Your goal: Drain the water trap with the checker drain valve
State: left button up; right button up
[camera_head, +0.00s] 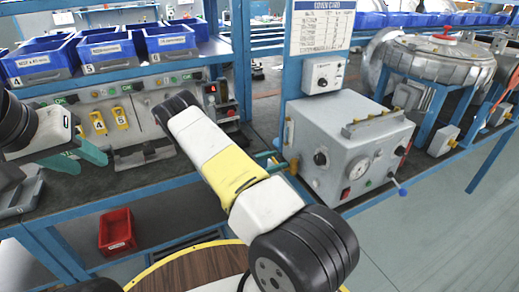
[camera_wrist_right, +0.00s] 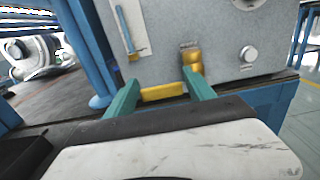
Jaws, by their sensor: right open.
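The grey checker box (camera_head: 350,150) stands on the bench at centre right, with a round gauge and a blue-tipped lever on its front. In the right wrist view its side (camera_wrist_right: 220,35) carries an upright sight tube with blue in it (camera_wrist_right: 125,30), a brass fitting (camera_wrist_right: 192,57) and a yellow bar (camera_wrist_right: 163,91) below. I cannot tell which part is the drain valve. My right gripper (camera_wrist_right: 160,92) is open at that side. The yellow bar appears between its teal fingers; contact is unclear. My left gripper (camera_head: 88,150) is at the far left, away from the box; its opening is unclear.
Blue bins (camera_head: 105,50) line the shelf at the upper left. A panel with yellow tags (camera_head: 110,122) stands behind my left gripper. A blue post (camera_head: 290,85) rises beside the box. A red bin (camera_head: 117,230) is low on the left. A large metal blower (camera_head: 440,60) is at the right.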

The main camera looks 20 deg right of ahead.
grip_shut()
